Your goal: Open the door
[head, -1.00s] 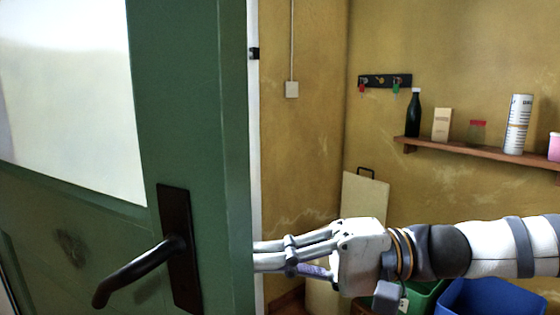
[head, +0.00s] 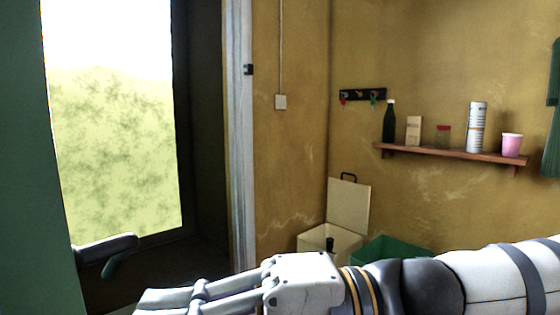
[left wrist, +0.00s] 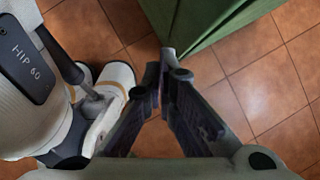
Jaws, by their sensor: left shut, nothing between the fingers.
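The green door (head: 22,160) stands swung open at the left of the head view. Its edge is left of a gap with a bright, leafy outside. A dark grey elongated piece (head: 108,246) juts from the door's edge; I cannot tell what it is. My right gripper (head: 150,299) reaches in from the right at the bottom, its fingers pointing left in front of the gap and partly cut off. I cannot tell whether they are open. In the left wrist view my left gripper (left wrist: 168,75) is shut and empty above the floor, its tips near a green panel (left wrist: 203,22).
A white door jamb (head: 241,150) borders the gap on the right. Beyond it are a pale open bin (head: 348,208), a green bin (head: 385,247) and a shelf (head: 450,153) with bottles and a pink cup (head: 511,145). The floor is tiled (left wrist: 250,85).

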